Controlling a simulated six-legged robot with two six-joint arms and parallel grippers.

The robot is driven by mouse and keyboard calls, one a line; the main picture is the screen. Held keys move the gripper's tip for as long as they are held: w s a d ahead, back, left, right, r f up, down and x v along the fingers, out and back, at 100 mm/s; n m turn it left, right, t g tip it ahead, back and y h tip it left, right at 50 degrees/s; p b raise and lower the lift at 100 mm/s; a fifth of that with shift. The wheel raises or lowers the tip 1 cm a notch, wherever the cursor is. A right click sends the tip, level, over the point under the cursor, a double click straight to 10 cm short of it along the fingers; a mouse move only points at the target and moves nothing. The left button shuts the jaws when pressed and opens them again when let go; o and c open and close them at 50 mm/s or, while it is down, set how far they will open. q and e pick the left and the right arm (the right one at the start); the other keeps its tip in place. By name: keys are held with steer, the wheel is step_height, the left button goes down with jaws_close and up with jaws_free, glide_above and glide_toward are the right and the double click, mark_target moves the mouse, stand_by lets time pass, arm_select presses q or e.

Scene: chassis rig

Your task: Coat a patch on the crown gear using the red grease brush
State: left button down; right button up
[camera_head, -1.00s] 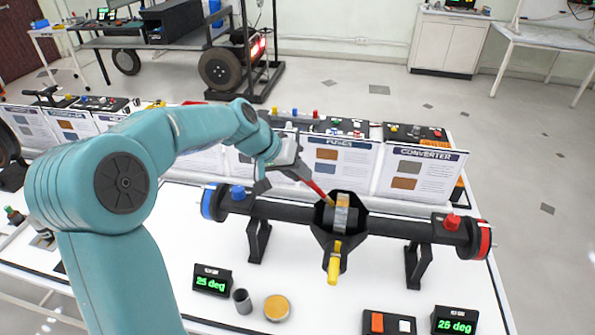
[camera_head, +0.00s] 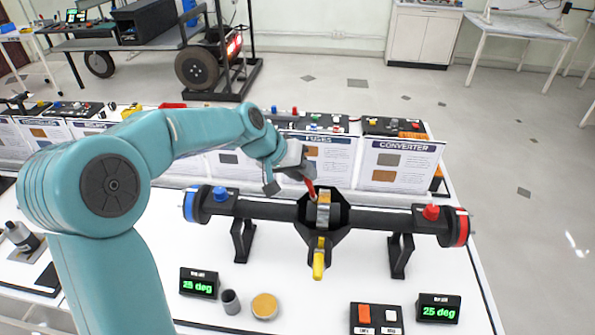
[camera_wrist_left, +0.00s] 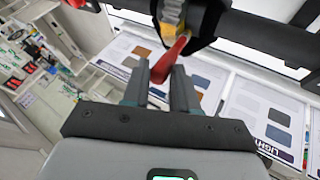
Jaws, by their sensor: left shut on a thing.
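My left gripper (camera_head: 304,178) is shut on the red grease brush (camera_head: 311,190), just above and behind the axle's open housing. The brush points down at the top of the crown gear (camera_head: 323,212), a metallic ring with a yellowish part inside the black housing (camera_head: 340,228). In the left wrist view the fingers (camera_wrist_left: 162,85) clamp the red handle (camera_wrist_left: 168,62), and its far end meets or overlaps the gear (camera_wrist_left: 172,14). The bristles are hard to see, so I cannot tell whether they touch. My right gripper is not in view.
The black axle (camera_head: 270,208) spans two stands, with a blue cap (camera_head: 220,193) and a red cap (camera_head: 431,212). A yellow shaft (camera_head: 319,262) projects forward. In front stand a dark cup (camera_head: 231,302), a round yellow-topped tin (camera_head: 265,306) and two displays. Information panels stand behind.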

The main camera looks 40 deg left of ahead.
arm_select(q)
steer(key=s+a, duration=0.1)
steer(key=s+a+b, duration=0.1)
steer(key=a, duration=0.1)
steer(key=a+b, duration=0.1)
steer(key=shift+s+a, duration=0.3)
steer(key=shift+s, duration=0.1)
stand_by(0.4)
step_height(320, 180, up, 6)
steer(key=p, duration=0.4)
steer(key=shift+r+p, duration=0.1)
steer(key=shift+p, duration=0.2)
step_height(320, 180, up, 3)
steer(key=shift+f+p, duration=0.1)
steer(key=shift+p, duration=0.95)
steer(key=shift+a, duration=0.1)
